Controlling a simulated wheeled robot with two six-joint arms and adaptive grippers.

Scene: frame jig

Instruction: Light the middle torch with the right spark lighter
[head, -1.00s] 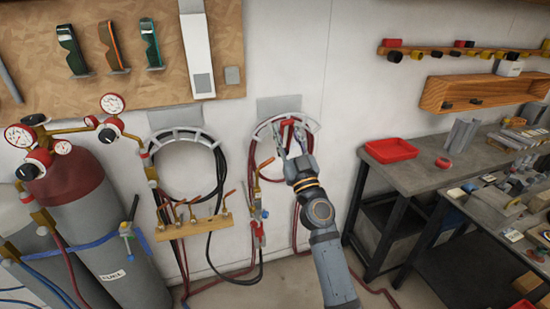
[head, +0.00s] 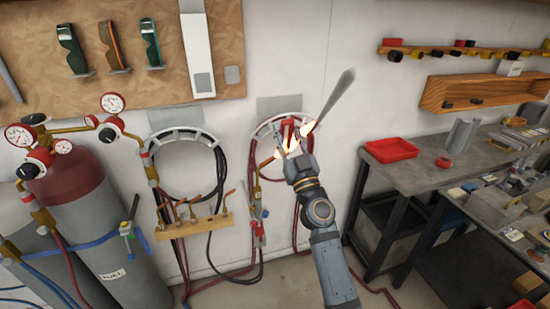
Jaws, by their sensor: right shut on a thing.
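My right gripper (head: 292,140) is raised in front of the second hose hanger, shut on a small red thing (head: 287,131) that looks like the spark lighter; the fingers hide much of it. Bright yellow flames show around the fingers, and a grey plume rises to the upper right. I cannot tell exactly what the flames come from. Several brass torches (head: 194,208) stand in a wooden rack (head: 195,229) to the left of the gripper. Another brass torch fitting (head: 258,188) hangs beside the right hose coil. My left gripper is not in view.
Gas cylinders with gauges (head: 85,205) stand at the left. A workbench (head: 430,170) with a red tray (head: 391,150) is on the right. Hoses (head: 222,170) hang from the wall and run down to the floor.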

